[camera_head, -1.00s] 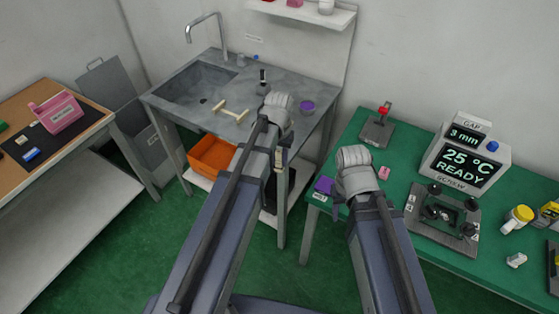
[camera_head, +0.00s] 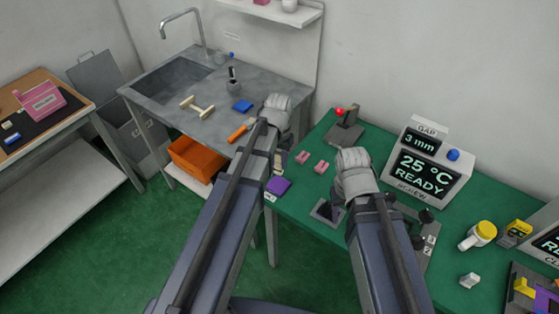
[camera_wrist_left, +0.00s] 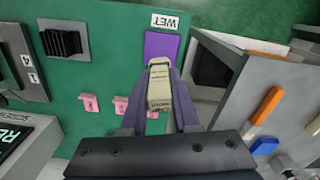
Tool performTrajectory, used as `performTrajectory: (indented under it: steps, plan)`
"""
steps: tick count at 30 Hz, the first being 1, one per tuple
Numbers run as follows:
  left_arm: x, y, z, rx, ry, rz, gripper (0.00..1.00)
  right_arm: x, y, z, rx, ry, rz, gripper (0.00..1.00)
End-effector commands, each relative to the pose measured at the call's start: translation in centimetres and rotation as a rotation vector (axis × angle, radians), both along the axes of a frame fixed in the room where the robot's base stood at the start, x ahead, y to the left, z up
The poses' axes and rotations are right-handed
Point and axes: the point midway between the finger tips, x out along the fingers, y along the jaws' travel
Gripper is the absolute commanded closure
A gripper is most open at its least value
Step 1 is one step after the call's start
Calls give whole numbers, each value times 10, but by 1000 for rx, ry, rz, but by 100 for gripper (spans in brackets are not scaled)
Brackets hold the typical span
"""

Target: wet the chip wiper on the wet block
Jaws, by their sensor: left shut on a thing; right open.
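My left gripper (camera_wrist_left: 160,72) is shut on the chip wiper (camera_wrist_left: 159,92), a small beige block with a ridged face, in the left wrist view. The purple wet block (camera_wrist_left: 161,46) lies just beyond the fingertips, beside a white WET label (camera_wrist_left: 165,21). The wiper's tip overlaps the block's near edge in this view; I cannot tell whether they touch. In the head view the wet block (camera_head: 278,187) sits at the green table's left edge, just below my left wrist. My right gripper (camera_head: 345,195) is open over the green table, its jaws mostly hidden by my arm.
A black ridged piece on a grey plate (camera_wrist_left: 62,42) and several pink pieces (camera_wrist_left: 120,104) are near the wet block. A red-knobbed lever (camera_head: 343,125) and READY display (camera_head: 427,165) stand behind. A grey sink counter (camera_head: 205,128) is left, across a gap.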

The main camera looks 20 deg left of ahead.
Motion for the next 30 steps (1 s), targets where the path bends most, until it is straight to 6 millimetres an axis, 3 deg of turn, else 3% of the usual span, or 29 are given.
performTrajectory:
  steps: [8, 22, 30]
  plan:
    - [0, 0, -8, 0, 0, 0, 100, 0, 0, -8, 0, 0, 0, 50]
    - [0, 0, -52, 0, 0, 0, 100, 0, 0, -52, 0, 0, 0, 50]
    - [0, 0, -61, 0, 0, 0, 100, 0, 0, -61, 0, 0, 0, 50]
